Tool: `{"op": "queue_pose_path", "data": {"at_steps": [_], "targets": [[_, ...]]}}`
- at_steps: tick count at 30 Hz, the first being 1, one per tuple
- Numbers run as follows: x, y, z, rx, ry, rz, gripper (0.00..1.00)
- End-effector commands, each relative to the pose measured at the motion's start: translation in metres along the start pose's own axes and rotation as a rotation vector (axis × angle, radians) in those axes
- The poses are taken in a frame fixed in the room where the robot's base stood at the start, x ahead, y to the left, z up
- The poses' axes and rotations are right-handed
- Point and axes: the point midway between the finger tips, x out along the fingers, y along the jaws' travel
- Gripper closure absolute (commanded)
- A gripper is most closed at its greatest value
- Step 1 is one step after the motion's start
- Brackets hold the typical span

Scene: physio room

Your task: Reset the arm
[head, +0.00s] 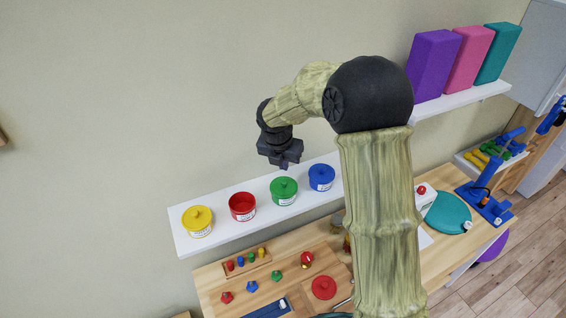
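My arm rises from the bottom right of the head view and bends left at the top.
Yellow (198,222), red (242,207), green (284,191) and blue (321,177) pots stand on the white shelf (187,244). Below, a wooden table (212,284) holds small coloured pieces, a red lid (323,287) and a teal disc (447,213). Foam blocks (432,65) fill a higher shelf at right.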

Motion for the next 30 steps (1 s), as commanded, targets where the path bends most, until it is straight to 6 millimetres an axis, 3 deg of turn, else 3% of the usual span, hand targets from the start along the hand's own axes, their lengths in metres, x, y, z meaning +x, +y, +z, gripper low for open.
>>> {"op": "queue_pose_path", "data": {"at_steps": [30], "targets": [[0.0056,-0.0001,-0.0018,0.000,0.000,0.000,1.00]]}}
